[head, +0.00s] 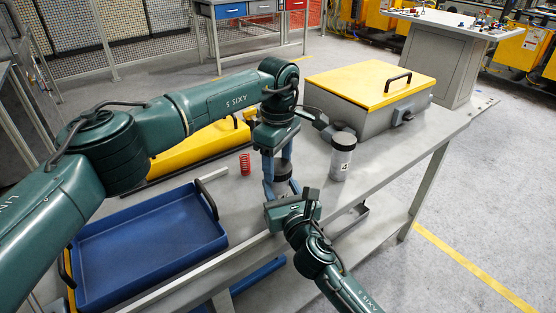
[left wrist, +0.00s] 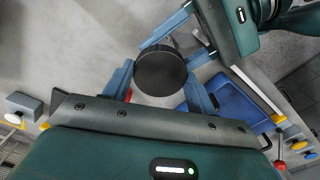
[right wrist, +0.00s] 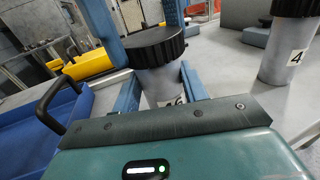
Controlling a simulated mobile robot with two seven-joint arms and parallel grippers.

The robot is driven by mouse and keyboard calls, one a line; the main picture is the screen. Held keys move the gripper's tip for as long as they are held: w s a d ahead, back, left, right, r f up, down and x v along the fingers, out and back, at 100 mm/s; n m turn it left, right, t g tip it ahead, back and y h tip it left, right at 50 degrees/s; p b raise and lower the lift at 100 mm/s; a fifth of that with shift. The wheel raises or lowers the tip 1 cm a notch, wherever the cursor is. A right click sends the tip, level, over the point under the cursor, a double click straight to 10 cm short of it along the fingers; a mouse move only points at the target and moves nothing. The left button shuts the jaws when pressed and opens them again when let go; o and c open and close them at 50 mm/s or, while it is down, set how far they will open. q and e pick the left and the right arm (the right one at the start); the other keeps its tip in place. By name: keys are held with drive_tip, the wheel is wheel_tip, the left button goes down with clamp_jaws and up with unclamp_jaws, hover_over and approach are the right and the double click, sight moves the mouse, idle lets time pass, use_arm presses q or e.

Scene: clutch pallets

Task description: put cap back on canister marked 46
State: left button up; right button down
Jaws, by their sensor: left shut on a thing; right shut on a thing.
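The canister (right wrist: 160,82) with a partly hidden label, seemingly ending in 6, stands between the fingers of my right gripper (head: 283,190), which is shut on its body. A black ridged cap (left wrist: 160,72) sits over the canister's mouth. In the right wrist view the cap (right wrist: 155,45) looks level and touching the rim; I cannot tell whether it is screwed down. My left gripper (head: 279,163) reaches down from above and is shut on the cap's sides. A second grey canister (head: 342,157) with a dark cap and a label showing 4 stands to the right.
A blue tray (head: 100,275) lies on the left of the bench. A red spring (head: 245,164) stands left of the grippers. A yellow-lidded grey box (head: 370,82) and a long yellow case (head: 190,148) are behind. The bench right of the second canister is clear.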

use_arm(q)
drive_tip(key=m, duration=0.4)
drive_tip(key=shift+m, duration=0.3)
drive_tip(key=m, duration=0.8)
drive_tip(key=shift+m, duration=0.4)
drive_tip(key=m, duration=0.5)
drive_tip(key=shift+m, duration=0.4)
drive_tip(key=o, duration=1)
drive_tip(key=shift+c, duration=0.2)
drive_tip(key=shift+r, duration=2.25)
